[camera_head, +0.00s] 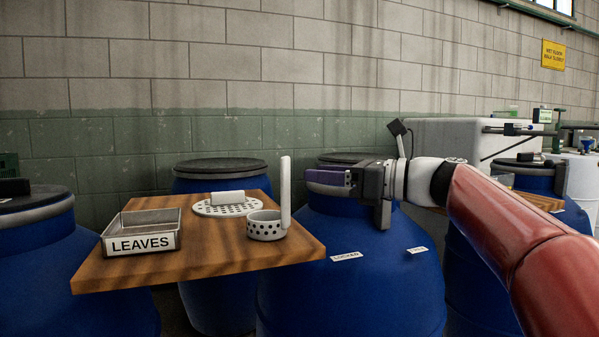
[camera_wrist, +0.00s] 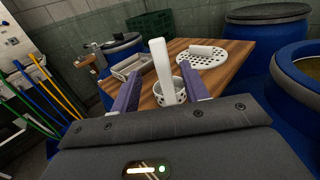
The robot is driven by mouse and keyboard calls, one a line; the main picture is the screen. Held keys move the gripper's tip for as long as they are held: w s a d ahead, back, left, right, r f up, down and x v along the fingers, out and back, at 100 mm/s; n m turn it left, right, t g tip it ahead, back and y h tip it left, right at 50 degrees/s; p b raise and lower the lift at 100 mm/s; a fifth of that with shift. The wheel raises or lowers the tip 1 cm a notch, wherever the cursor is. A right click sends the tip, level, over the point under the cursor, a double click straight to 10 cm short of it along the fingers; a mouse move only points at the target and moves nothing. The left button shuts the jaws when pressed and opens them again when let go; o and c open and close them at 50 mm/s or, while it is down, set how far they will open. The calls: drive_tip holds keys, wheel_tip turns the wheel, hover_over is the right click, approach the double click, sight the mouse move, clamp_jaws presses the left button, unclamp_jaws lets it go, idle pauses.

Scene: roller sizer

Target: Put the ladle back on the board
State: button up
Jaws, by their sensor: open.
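The ladle (camera_head: 266,227), a white perforated cup with a tall upright handle, stands near the right side of the wooden board (camera_head: 215,262). In the wrist view the ladle's handle (camera_wrist: 160,67) rises between the lines of my purple fingers, with the cup (camera_wrist: 167,96) behind and below it. My gripper (camera_head: 325,181) is open and empty, a little right of the handle in the head view, at about the height of its upper half. It appears apart from the handle, though the wrist view makes the exact gap hard to judge.
A metal tray marked LEAVES (camera_head: 143,231) stands on the board's left. A round perforated skimmer (camera_head: 227,207) lies toward its back. Blue barrels (camera_head: 350,270) stand around and beneath the board. A block wall (camera_head: 230,140) closes off the back. Air above the board is clear.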

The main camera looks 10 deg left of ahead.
drive_tip(key=shift+v, duration=2.15)
drive_tip(key=s+d+f+n+h, duration=0.5)
drive_tip(key=s+d+f+n, duration=0.1)
drive_tip(key=f, duration=0.5)
drive_tip(key=s+d+f+n+h, duration=0.6)
drive_tip(key=s+f+n, duration=0.2)
drive_tip(key=s+f, duration=0.3)
drive_tip(key=s+d+f+n+t+h, duration=0.1)
drive_tip(key=s+d+f+n+h, duration=0.5)
drive_tip(key=f, duration=0.7)
drive_tip(key=s, duration=0.2)
drive_tip(key=shift+s+n, duration=0.3)
drive_tip(key=shift+n, duration=0.1)
